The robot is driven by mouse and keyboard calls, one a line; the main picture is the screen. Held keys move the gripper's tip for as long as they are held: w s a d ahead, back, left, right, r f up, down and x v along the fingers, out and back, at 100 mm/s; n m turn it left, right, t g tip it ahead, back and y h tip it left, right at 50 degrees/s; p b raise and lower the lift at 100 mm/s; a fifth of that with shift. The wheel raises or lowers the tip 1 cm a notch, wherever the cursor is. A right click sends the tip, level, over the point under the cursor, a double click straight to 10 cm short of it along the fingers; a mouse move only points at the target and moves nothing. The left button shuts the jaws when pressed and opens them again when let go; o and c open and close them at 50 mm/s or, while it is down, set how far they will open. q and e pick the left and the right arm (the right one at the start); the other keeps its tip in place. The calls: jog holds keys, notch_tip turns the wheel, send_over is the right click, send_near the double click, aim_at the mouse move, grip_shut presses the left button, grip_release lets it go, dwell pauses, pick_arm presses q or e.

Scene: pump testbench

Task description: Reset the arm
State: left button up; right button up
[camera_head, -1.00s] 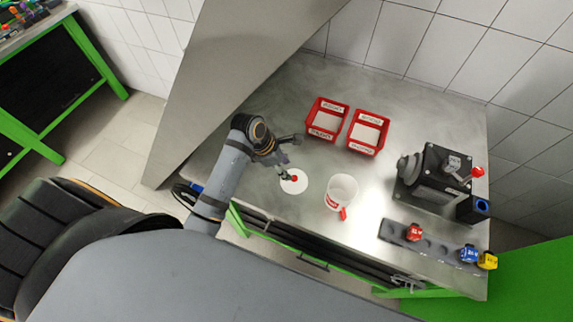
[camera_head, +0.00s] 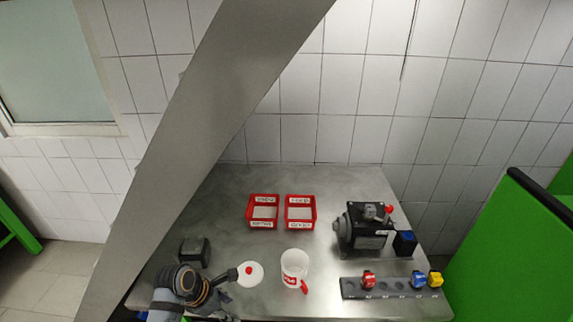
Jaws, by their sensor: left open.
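My left arm comes in at the lower left of the head view. Its gripper (camera_head: 232,294) is low in the picture, over the front left part of the steel bench, with its fingers apart and nothing seen between them. One dark finger shows beside a white disc with a red centre (camera_head: 250,273); I cannot tell whether they touch. The lower part of the gripper is partly cut off by the picture edge. My right gripper is not in view.
A white and red cup (camera_head: 294,267) stands right of the disc. Two red trays (camera_head: 263,225) (camera_head: 300,225) lie behind. A dark pump (camera_head: 363,232) and a rack (camera_head: 390,289) with coloured blocks are at right. A dark box (camera_head: 195,252) is at left. A slanted metal panel (camera_head: 200,130) rises at left.

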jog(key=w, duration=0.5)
pick_arm(q)
jog(key=s+a+r+m+t+y, duration=0.15)
jog(key=s+a+m+y, duration=0.35)
jog(key=m, duration=0.7)
jog(key=s+a+r+m, duration=0.3)
jog(key=s+m, duration=0.4)
jog(key=m, duration=0.6)
notch_tip(320, 180, down, 32)
jog(key=s+a+g+b, duration=0.1)
jog(key=s+a+b, duration=0.15)
jog(key=b, duration=0.35)
jog(key=s+f+b, duration=0.2)
jog(key=s+f, duration=0.7)
jog(key=f, duration=0.2)
jog(key=s+a+f+n+g+b, duration=0.1)
jog(key=s+f+b, duration=0.2)
jog(key=s+f, duration=0.6)
notch_tip(320, 180, down, 3)
jog(key=shift+s+a+b, duration=0.2)
jog(key=shift+s+b, duration=0.05)
jog(key=shift+b, duration=0.05)
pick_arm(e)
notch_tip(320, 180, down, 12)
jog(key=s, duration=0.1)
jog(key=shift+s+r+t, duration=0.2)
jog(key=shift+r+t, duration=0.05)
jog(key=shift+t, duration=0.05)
